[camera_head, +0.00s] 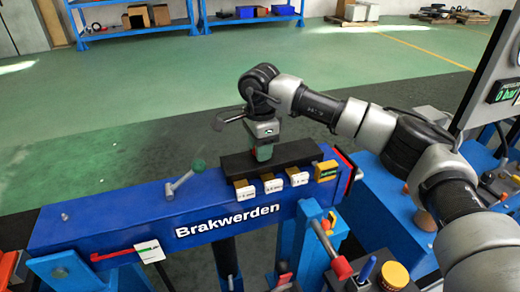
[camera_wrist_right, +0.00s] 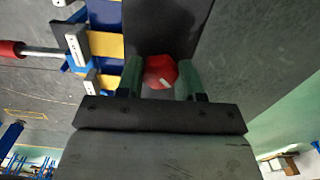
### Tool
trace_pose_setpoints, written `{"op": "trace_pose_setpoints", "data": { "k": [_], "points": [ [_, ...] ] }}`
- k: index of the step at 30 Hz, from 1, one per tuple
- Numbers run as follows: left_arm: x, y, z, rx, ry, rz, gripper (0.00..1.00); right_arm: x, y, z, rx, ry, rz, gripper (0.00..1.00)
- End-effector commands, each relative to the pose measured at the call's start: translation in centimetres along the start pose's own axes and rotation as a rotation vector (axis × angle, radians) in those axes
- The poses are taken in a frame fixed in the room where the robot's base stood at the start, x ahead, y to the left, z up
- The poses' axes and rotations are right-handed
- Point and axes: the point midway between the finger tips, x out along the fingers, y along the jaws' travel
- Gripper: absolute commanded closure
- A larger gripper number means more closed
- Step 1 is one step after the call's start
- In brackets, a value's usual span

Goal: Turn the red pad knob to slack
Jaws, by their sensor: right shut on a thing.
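The red pad knob (camera_wrist_right: 160,72) shows in the right wrist view as a faceted red knob with a small pale mark on its face. It sits between the two green finger pads of my right gripper (camera_wrist_right: 161,80), which is shut on it. In the head view my right gripper (camera_head: 264,152) points down at the black block (camera_head: 295,153) on top of the blue beam marked Brakwerden (camera_head: 120,222). My left gripper is not in view.
Several labelled tabs (camera_head: 272,185) line the block's front edge. Open green floor lies behind.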

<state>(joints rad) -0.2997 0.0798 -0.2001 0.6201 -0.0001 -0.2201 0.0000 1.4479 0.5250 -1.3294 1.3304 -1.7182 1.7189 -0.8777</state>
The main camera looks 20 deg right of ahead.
Motion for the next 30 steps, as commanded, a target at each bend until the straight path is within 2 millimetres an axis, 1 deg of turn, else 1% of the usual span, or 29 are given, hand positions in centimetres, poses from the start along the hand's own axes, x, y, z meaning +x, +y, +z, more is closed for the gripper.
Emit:
{"op": "trace_pose_setpoints", "data": {
  "k": [6, 12, 28, 29, 30],
  "points": [
    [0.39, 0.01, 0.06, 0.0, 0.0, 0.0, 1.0, -0.12, -0.07, -0.01, -0.119, -0.002, -0.004, 0.87],
    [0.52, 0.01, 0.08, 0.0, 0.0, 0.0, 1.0, -0.14, -0.07, -0.02, -0.18, -0.002, -0.004, 0.87],
    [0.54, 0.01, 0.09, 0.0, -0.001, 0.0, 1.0, -0.2, -0.07, -0.03, -0.203, -0.002, -0.004, 0.87],
    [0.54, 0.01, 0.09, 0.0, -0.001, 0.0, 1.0, -0.2, -0.07, -0.03, -0.203, -0.002, -0.004, 0.61],
    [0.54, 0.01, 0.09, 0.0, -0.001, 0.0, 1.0, -0.19, -0.07, -0.03, -0.203, -0.002, -0.004, 0.55]
  ]
}}
